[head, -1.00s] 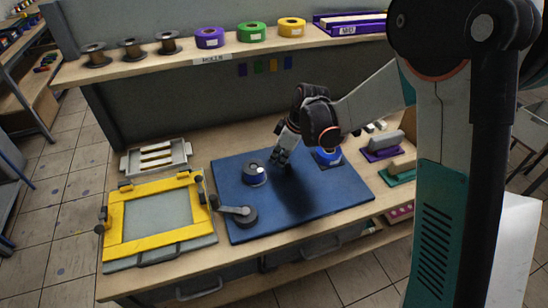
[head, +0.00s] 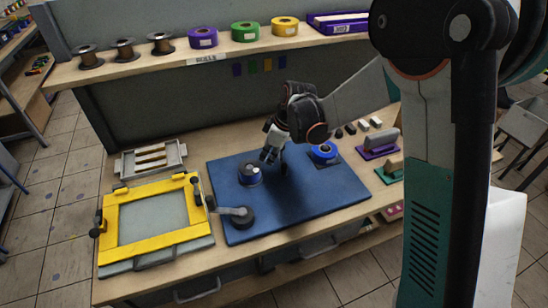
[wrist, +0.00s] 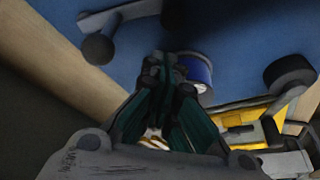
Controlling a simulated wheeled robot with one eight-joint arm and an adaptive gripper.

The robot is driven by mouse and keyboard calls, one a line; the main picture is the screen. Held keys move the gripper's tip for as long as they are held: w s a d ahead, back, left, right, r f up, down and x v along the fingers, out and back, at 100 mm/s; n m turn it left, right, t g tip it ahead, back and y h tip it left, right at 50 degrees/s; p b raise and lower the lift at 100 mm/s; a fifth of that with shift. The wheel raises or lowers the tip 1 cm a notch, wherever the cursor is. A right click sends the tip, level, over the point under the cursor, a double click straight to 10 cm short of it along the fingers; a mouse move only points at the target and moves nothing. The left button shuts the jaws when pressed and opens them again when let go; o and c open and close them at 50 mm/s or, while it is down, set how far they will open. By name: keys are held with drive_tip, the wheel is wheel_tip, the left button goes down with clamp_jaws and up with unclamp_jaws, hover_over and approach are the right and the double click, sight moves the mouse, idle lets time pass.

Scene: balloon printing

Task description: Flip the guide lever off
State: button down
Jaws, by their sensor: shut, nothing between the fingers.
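A grey arm with a dark round hub (head: 240,217) lies at the front left of the blue mat (head: 320,205); it also shows at the right of the wrist view (wrist: 290,74). Another grey lever-like part with a dark round knob (wrist: 98,48) shows at the upper left of the wrist view. I cannot tell for sure which is the guide lever. My gripper (head: 270,156) is shut and empty, above the mat just right of a blue-banded roll (head: 250,175). In the wrist view its fingertips (wrist: 166,66) are left of that roll (wrist: 199,72).
A yellow frame (head: 155,248) with dark knobs stands left of the mat. A grey tray (head: 180,150) is behind it. A second blue roll (head: 323,153) and squeegee-like blocks (head: 380,144) are at the right. A shelf (head: 225,60) with rolls runs above. The mat's front right is clear.

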drive_tip(key=w+a+p+v, duration=0.1)
drive_tip(key=p+v, duration=0.1)
drive_tip(key=v, duration=0.7)
drive_tip(key=shift+s+r+p, duration=0.15)
drive_tip(key=shift+r+p, duration=0.25)
drive_tip(key=shift+r, duration=0.05)
